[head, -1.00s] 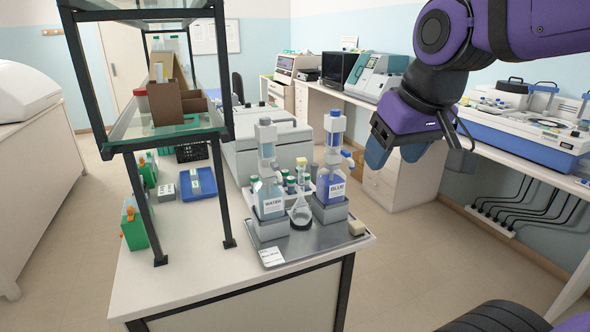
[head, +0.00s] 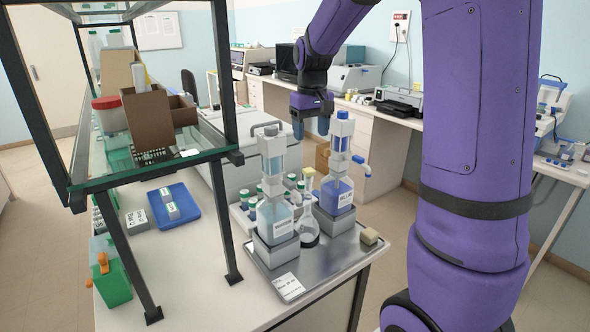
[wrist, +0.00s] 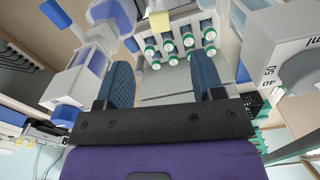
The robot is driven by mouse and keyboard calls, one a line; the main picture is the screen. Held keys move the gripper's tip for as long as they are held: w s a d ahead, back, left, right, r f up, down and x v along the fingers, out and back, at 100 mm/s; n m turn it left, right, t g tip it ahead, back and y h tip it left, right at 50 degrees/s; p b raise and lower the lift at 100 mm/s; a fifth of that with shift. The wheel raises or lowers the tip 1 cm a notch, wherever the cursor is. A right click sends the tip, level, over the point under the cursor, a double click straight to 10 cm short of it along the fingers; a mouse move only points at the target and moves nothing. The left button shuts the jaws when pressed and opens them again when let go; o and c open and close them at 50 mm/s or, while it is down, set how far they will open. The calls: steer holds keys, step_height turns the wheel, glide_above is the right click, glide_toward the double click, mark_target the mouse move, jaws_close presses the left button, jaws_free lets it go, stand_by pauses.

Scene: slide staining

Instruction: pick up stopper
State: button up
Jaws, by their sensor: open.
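A small yellow piece (head: 308,172) shows above the neck of the clear glass flask (head: 308,232) on the metal tray. It may be the stopper, but I cannot tell whether it sits in the neck or stands behind it. A yellow piece (wrist: 160,22) also shows near the top of the wrist view, beyond the fingers. My gripper (head: 311,127) is behind and above the tray, between the tops of the two dispenser bottles in the picture. In the wrist view my gripper (wrist: 164,82) has its two blue fingers apart, with nothing between them.
A clear dispenser bottle (head: 274,215) and a blue dispenser bottle (head: 336,190) flank the flask. Green-capped vials (wrist: 170,50) stand in a rack behind. A beige block (head: 370,236) lies on the tray's (head: 330,262) right side. A glass-shelved rack (head: 150,165) rises at left.

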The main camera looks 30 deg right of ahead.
glide_above(310, 170)
step_height(310, 170, down, 6)
steer(key=shift+w+a+r, duration=0.15)
steer(key=shift+s+f, duration=0.2)
steer(key=shift+f, duration=2.55)
steer(key=shift+c, duration=0.4)
steer(key=c, duration=0.9)
